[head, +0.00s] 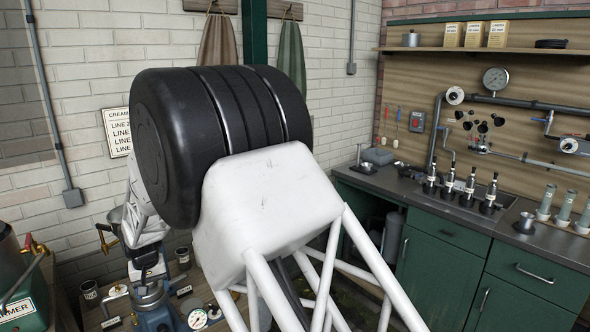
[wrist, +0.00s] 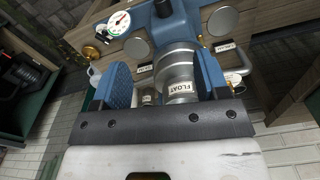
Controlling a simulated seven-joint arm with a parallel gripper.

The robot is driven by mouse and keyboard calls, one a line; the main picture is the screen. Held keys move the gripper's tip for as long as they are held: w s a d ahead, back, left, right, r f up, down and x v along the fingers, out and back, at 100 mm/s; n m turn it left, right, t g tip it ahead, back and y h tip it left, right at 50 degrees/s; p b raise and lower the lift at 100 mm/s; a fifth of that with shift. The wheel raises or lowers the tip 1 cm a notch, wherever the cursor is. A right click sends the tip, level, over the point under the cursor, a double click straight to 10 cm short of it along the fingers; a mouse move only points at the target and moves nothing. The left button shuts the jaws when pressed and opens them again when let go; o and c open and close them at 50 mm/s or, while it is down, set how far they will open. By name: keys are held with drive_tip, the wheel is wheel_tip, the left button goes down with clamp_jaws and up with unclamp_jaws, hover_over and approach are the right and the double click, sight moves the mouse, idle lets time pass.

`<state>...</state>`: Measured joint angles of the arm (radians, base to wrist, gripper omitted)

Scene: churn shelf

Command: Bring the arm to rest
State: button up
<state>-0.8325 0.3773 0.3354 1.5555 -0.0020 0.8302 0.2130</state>
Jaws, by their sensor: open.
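My gripper (wrist: 165,72) is open, its two blue fingers spread in the wrist view. A metal cylinder labelled FLOAT (wrist: 180,88) shows between the fingers; I cannot tell whether either finger touches it. The cylinder appears to be on a blue machine body (wrist: 172,8) with round grey plates beside it. In the head view my large black joint and white link fill the middle. My white hand (head: 148,222) shows at the left, above the blue machine (head: 152,302). The fingertips are hard to make out there.
A dial gauge (wrist: 118,22) sits close to the fingers. A green vessel (head: 22,300) with brass fittings stands at the lower left. Dark cups (head: 91,292) stand on the wooden bench. The dark counter (head: 400,183) at the right holds several fittings and has some bare room.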

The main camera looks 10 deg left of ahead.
drive_tip(key=s+d+r+m, duration=0.1)
drive_tip(key=d+r, duration=0.6)
drive_tip(key=d, duration=0.6)
drive_tip(key=s+d+r+m+t, duration=0.1)
drive_tip(key=d+r, duration=0.6)
drive_tip(key=d, duration=0.6)
drive_tip(key=s+d+r+m, duration=0.1)
drive_tip(key=d+r, duration=0.6)
drive_tip(key=d, duration=0.6)
drive_tip(key=s+d+m+t, duration=0.1)
drive_tip(key=s+d+m, duration=0.3)
drive_tip(key=s+d, duration=2.4)
drive_tip(key=shift+r, duration=0.4)
